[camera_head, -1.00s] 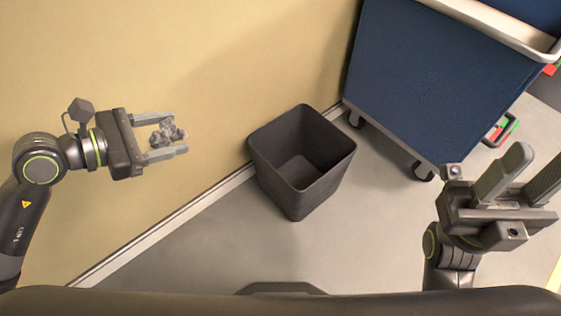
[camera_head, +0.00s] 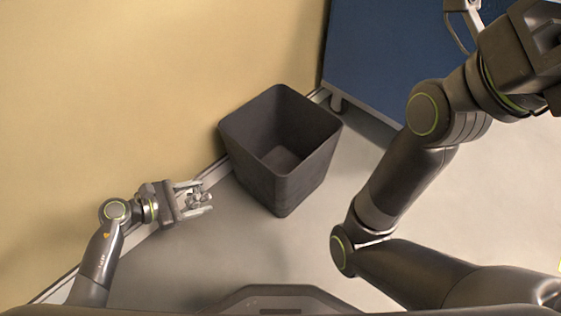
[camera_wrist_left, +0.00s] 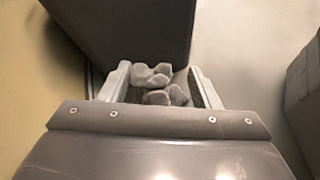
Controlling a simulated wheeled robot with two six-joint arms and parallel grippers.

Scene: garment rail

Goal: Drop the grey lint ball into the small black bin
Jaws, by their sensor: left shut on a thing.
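The grey lint ball (camera_head: 200,198) is a small lumpy clump between the fingers of my left gripper (camera_head: 203,198). The gripper is shut on it, to the left of the bin and apart from it in the head view. The left wrist view shows the lumps (camera_wrist_left: 157,84) between both pale fingers. The small black bin (camera_head: 281,195) stands upright on the floor with its open top up; I see its empty inside. Its dark wall (camera_wrist_left: 135,30) fills the top of the left wrist view.
A yellowish wall (camera_head: 120,90) runs behind the bin, with a pale skirting strip at its foot. A blue cart (camera_head: 375,55) on castors stands behind and right of the bin. My right arm crosses the right side. Grey floor (camera_head: 330,245) is clear in front of the bin.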

